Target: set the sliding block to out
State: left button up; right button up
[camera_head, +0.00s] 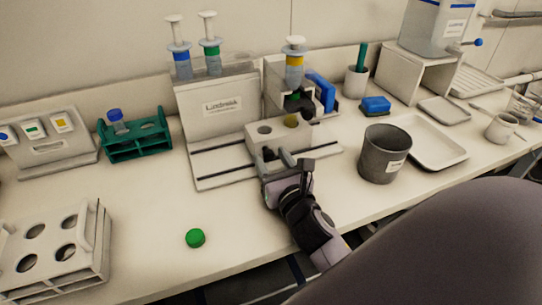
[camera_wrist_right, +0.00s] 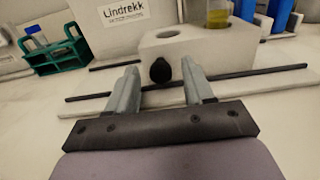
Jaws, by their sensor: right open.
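The pale sliding block (camera_head: 262,146) sits on the dark rails of the Lindrekk stand (camera_head: 205,133), towards the right end. Its top has one empty hole and one place holding a yellow vial (camera_head: 291,120). In the right wrist view the block (camera_wrist_right: 190,61) has a black knob (camera_wrist_right: 160,71) on its front. My right gripper (camera_head: 288,163) is at the block's near side. Its open fingers (camera_wrist_right: 160,82) stand on either side of the knob, with gaps visible. My left gripper is not in view.
A green rack (camera_head: 135,141) stands left of the stand, and a blue sponge (camera_head: 376,105) lies behind the grey cup (camera_head: 384,154) at right. A green cap (camera_head: 195,238) lies in front. A white rack (camera_head: 87,262) stands front left. The bench between cap and stand is clear.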

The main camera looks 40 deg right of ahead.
jog(key=shift+w+d, duration=0.15)
jog(key=shift+w, duration=0.35)
grip_shut()
